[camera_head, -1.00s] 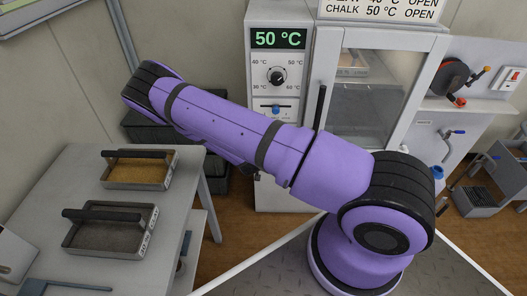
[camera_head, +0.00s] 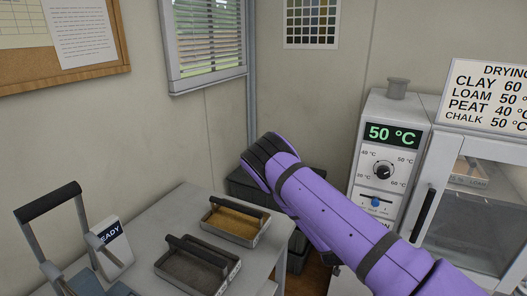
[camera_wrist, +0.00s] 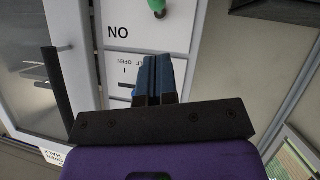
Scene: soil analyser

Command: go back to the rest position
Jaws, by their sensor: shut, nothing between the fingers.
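My gripper (camera_wrist: 156,62) shows in the wrist view with its two dark blue fingers pressed together and nothing between them. In the head view my purple arm reaches up and left from the lower right, and the gripper itself is hidden.
The drying cabinet (camera_head: 397,107) reads 50 °C, with its glazed door (camera_head: 470,215) beside it. A grey table (camera_head: 165,222) on the left holds two handled trays, one of tan soil (camera_head: 235,222), one of grey soil (camera_head: 190,270). A dark crate (camera_head: 243,184) stands behind.

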